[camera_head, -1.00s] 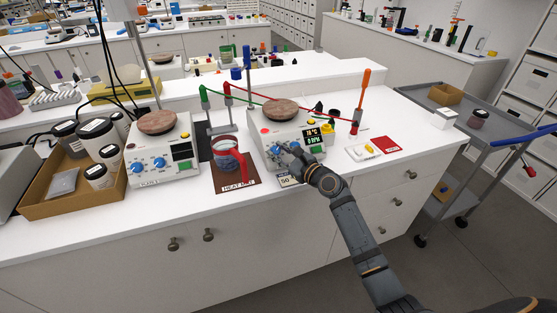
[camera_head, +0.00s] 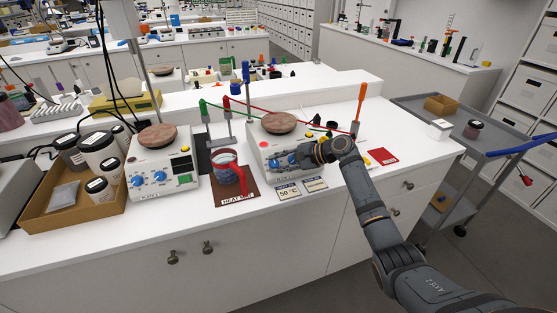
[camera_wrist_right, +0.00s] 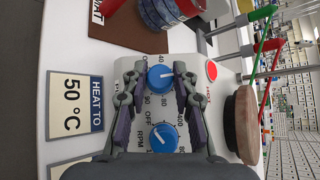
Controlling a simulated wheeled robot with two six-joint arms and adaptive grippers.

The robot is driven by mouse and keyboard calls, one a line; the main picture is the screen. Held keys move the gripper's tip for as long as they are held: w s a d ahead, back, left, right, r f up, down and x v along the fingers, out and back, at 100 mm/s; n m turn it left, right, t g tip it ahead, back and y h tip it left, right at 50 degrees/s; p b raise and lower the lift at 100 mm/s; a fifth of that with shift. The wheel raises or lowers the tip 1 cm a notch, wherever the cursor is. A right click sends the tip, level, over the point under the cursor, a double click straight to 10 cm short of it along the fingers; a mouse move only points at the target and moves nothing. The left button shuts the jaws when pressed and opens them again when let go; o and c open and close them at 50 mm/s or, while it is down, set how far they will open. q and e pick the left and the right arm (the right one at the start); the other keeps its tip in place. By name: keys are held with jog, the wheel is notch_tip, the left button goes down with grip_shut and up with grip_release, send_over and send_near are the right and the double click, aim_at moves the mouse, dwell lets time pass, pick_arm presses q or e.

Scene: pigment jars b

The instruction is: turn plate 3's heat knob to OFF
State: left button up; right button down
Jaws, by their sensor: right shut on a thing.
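The right-hand hotplate (camera_head: 262,150) is a white unit with a round brown top (camera_head: 279,123). Its heat knob (camera_wrist_right: 161,78) is blue, in the °C scale; in the right wrist view its white pointer points right, away from the OFF mark at its upper left. My right gripper (camera_wrist_right: 157,75) is shut on this knob, a finger on either side. The blue RPM knob (camera_wrist_right: 163,137) lies below it in that view, between the fingers' rear parts. In the head view my right gripper (camera_head: 290,159) comes from the right and hides the display. I cannot read a plate number. My left gripper is out of view.
A HEAT TO 50 °C card (camera_wrist_right: 75,102) lies in front of the hotplate. A second hotplate (camera_head: 168,180) and a cardboard box of jars (camera_head: 50,210) stand further left. A red card (camera_head: 383,156) lies right.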

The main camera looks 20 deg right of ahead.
jog(key=n+g+p, duration=0.1)
jog(key=n+g+h+p, duration=0.1)
jog(key=n, duration=0.1)
jog(key=n+g+p, duration=0.1)
jog(key=n, duration=0.1)
jog(key=shift+w+a+r+g+h, duration=0.1)
jog(key=shift+w+r+g+h, duration=0.05)
jog(key=shift+r+g+h, duration=0.2)
jog(key=n+g+h+p, duration=0.1)
jog(key=n+g+h, duration=0.1)
jog(key=n, duration=0.1)
jog(key=shift+w+a+n+h+p, duration=0.1)
jog(key=shift+a+n+h+p, duration=0.05)
jog(key=shift+n+h+p, duration=0.15)
jog(key=n+g+h+p, duration=0.1)
jog(key=n+h, duration=0.2)
jog(key=shift+a, duration=0.15)
jog(key=n+h, duration=0.2)
jog(key=n, duration=0.1)
jog(key=shift+a+g+p, duration=0.15)
jog(key=shift+g+p, duration=0.1)
jog(key=shift+p, duration=0.15)
jog(key=shift+a+r+n+h+p, duration=0.1)
jog(key=shift+n+h+p, duration=0.45)
jog(key=shift+n+h, duration=0.5)
jog(key=shift+n+h+p, duration=0.75)
jog(key=shift+h+p, duration=0.1)
jog(key=shift+h, duration=0.05)
